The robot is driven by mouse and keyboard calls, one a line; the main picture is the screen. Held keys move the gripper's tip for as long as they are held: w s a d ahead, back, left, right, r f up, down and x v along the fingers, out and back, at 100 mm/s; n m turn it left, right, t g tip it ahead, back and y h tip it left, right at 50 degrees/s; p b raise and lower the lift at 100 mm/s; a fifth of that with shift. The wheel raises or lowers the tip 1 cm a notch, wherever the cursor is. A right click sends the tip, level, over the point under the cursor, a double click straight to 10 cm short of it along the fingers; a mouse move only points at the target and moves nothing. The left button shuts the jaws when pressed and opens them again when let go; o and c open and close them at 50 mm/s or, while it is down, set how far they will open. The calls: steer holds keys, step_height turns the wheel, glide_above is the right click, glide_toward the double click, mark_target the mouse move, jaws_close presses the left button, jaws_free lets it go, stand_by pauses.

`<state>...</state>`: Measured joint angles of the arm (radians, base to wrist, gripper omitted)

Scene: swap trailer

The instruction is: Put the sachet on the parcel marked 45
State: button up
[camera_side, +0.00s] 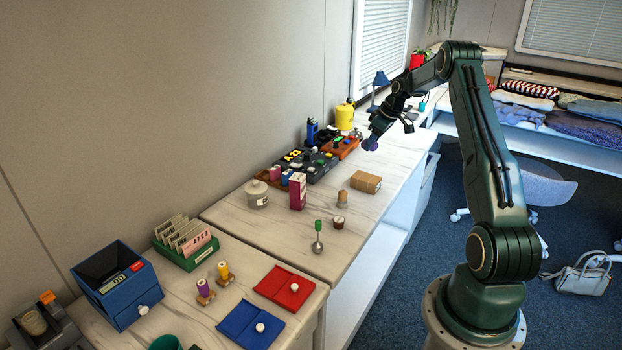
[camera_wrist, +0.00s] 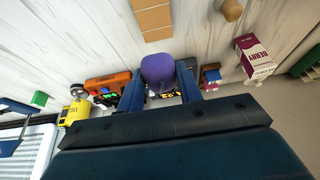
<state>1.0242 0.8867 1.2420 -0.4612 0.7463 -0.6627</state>
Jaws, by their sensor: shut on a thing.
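My gripper (camera_side: 377,132) is raised above the back part of the worktop, shut on a purple rounded sachet (camera_side: 370,145). In the wrist view the sachet (camera_wrist: 158,68) sits between the two fingers (camera_wrist: 160,88) and hides part of what lies behind it. A brown cardboard parcel (camera_side: 366,182) lies on the worktop, below the gripper and apart from it. It also shows at the top of the wrist view (camera_wrist: 152,18). I cannot read 45 on it in either view.
A cork-coloured cylinder (camera_side: 342,199) and a berry carton (camera_side: 297,190) stand near the parcel. Worktop around the parcel's front is mostly clear.

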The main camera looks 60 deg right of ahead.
glide_above(365, 176)
steer(key=s, duration=0.2)
steer(key=f, duration=0.6)
steer(key=shift+w+a+f, duration=0.1)
steer(key=shift+w+f, duration=0.05)
steer(key=shift+w, duration=0.1)
steer(key=shift+f, duration=2.1)
steer(key=shift+f, duration=0.1)
steer(key=o, duration=1)
steer(key=shift+c, duration=0.2)
steer(key=v, duration=1.2)
